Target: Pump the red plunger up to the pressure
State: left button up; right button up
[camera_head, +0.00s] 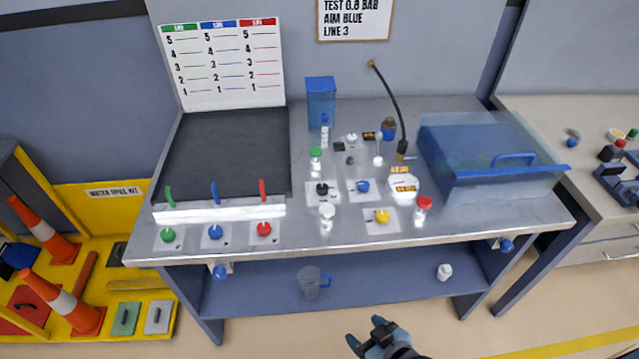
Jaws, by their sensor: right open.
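A small upright clear cylinder with a red top (423,210) stands near the bench's front edge, right of centre; it looks like the red plunger. Just behind it to the left is a round white gauge (404,186) with yellow labels; its reading is too small to tell. A red knob (264,229) also sits on a plate at the front left. A wall sign (354,17) reads "TEST 0.8 BAR, AIM BLUE LINE 3". My right gripper (372,338) is open and empty, low in front of the bench, well apart from the red-topped cylinder. My left gripper is out of view.
The metal bench (340,240) holds several small knobs and bottles, a blue tank (321,101) and a black hose (388,95). A clear blue cover (490,155) stands on the right. A jug (311,282) is on the lower shelf. Cones (75,305) stand left.

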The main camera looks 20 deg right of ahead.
aim_at(425, 202)
jog(key=z, duration=1.3)
